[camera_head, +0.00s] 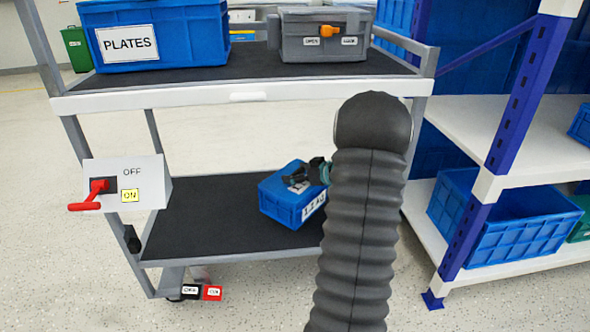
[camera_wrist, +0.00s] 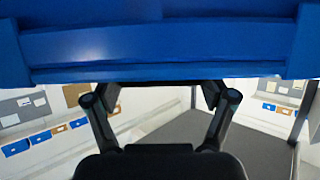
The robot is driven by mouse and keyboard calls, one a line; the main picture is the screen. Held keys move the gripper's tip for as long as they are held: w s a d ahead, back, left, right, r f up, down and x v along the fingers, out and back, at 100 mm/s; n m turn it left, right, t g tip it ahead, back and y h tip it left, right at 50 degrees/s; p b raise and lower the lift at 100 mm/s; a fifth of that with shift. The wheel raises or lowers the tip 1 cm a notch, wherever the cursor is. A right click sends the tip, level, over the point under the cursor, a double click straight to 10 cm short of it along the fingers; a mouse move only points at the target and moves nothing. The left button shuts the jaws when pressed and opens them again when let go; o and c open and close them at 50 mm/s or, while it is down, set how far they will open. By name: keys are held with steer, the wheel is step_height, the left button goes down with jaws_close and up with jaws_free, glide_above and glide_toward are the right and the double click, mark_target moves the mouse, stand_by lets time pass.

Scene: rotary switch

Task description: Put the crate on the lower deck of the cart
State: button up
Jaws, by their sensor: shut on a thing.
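The blue crate (camera_head: 283,208) with a white label is at the lower deck (camera_head: 195,222) of the cart, toward its right side. It is turned at an angle to the deck edges; I cannot tell whether it rests fully on the deck. My gripper (camera_head: 318,172) is shut on the crate's upper rim, partly hidden behind my dark ribbed arm. In the wrist view the crate (camera_wrist: 165,45) fills the top, and my gripper (camera_wrist: 160,97) reaches up to it, its fingertips hidden by the crate. The deck's dark surface (camera_wrist: 255,145) shows beyond.
The cart's upper deck (camera_head: 250,88) carries a blue PLATES crate (camera_head: 155,35) and a grey box (camera_head: 322,38) with an orange knob. A red-handled switch (camera_head: 100,190) is at the cart's left. A shelf rack (camera_head: 505,110) stands at the right. The lower deck's left part is clear.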

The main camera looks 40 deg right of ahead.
steer(key=shift+f, duration=1.45)
steer(key=o, duration=1.7)
steer(key=shift+f, duration=0.15)
